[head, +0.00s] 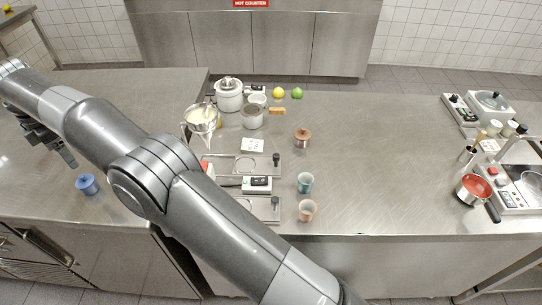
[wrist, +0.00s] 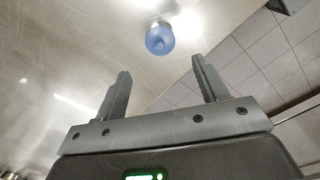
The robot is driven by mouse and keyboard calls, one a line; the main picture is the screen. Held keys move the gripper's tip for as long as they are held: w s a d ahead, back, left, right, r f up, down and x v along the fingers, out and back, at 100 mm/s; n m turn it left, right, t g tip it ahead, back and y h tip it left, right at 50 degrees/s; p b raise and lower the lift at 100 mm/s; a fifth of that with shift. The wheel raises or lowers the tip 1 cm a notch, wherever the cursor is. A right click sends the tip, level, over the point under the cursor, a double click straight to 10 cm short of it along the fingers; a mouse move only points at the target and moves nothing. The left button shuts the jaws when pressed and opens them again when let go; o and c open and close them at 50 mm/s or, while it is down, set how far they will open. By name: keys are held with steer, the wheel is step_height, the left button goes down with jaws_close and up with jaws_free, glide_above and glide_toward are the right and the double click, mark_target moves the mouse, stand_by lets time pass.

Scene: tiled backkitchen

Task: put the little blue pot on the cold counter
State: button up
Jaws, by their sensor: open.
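The little blue pot (head: 88,184) stands on the left steel counter (head: 45,195), near its front edge. In the wrist view the blue pot (wrist: 160,39) is ahead of the fingers, roughly centred between them and apart from both. My gripper (head: 66,160) is above the left counter, up and to the left of the pot in the head view. In the wrist view my gripper (wrist: 161,67) is open and empty. No label reading cold counter is legible in either view.
A red sign (head: 251,3) reading hot counter is on the back unit. The middle counter holds a white cooker (head: 229,97), a brown pot (head: 302,137), cups (head: 305,182) and burners. A red pan (head: 472,188) is at right. Bare steel lies right of the cups.

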steer(key=w+d+r+m, duration=0.3)
steer(key=w+d+r, duration=0.1)
steer(key=d, duration=0.4)
steer(key=w+d+r+m+t, duration=0.1)
steer(key=w+d+r+m, duration=0.2)
steer(key=d+r, duration=0.35)
steer(key=w+d+r+m, duration=0.3)
steer(key=w+d, duration=0.1)
steer(key=d, duration=0.5)
steer(key=d+r+m+t+y, duration=0.1)
steer(key=d+r+m, duration=0.25)
steer(key=d, duration=0.95)
steer(key=s+d+m+t, duration=0.1)
steer(key=s+d+m, duration=0.4)
steer(key=d, duration=0.7)
steer(key=s+d+f+m+t, duration=0.1)
steer(key=s+d+f+m, duration=0.4)
steer(key=s+d, duration=0.4)
steer(key=s+d+f+m+t+h, duration=0.1)
steer(key=s+d+f+m, duration=0.5)
steer(key=s+d, duration=0.3)
steer(key=shift+d, duration=0.75)
